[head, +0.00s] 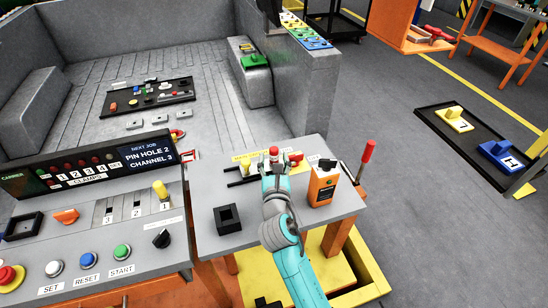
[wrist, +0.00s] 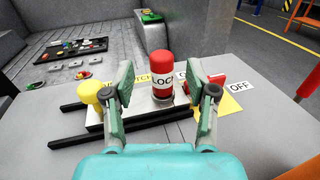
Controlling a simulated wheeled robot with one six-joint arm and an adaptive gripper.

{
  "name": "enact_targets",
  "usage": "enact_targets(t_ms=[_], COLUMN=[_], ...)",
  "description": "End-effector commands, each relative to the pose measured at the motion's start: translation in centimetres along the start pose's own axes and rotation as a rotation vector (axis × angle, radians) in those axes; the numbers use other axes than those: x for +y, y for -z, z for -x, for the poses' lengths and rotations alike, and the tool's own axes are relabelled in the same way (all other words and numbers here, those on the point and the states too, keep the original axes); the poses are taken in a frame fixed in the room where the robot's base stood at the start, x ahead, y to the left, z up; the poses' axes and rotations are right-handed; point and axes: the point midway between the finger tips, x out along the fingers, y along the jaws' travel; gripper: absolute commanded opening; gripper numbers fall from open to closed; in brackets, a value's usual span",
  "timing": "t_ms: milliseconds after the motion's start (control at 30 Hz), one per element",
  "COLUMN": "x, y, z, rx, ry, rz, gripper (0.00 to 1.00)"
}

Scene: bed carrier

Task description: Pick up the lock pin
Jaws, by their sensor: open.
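The lock pin (wrist: 161,66) is an upright red cylinder with a white band reading "LOCK", standing on a pale plate in the wrist view. Its red top (head: 274,152) shows in the head view just beyond my gripper (head: 273,170). In the wrist view my gripper (wrist: 162,76) is open, with one finger to the left and one to the right of the pin. A gap shows on both sides of it. I cannot tell how far the fingertips reach past the pin. My gripper hides the pin's lower part in the head view.
A yellow knob (wrist: 90,92) stands just left of my left finger. A red part (wrist: 214,82) and an "OFF" label (wrist: 240,86) lie to the right. An orange box (head: 322,187), a black square holder (head: 228,218) and a red-handled lever (head: 368,152) are nearby.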

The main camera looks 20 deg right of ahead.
Motion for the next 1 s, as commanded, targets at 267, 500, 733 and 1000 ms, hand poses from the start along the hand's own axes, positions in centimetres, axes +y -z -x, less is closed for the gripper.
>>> enact_targets(t_ms=[267,500,733,1000], x=[-0.2,-0.2,-0.2,-0.2], y=[-0.1,0.0,0.0,-0.1], z=[-3.6,-3.9,-3.9,-3.9], rx=[-0.001,0.001,0.0,0.0], ry=[0.001,0.001,0.001,0.001], rz=[-0.001,0.0,-0.001,-0.001], gripper=[0.57,0.57,0.15,0.0])
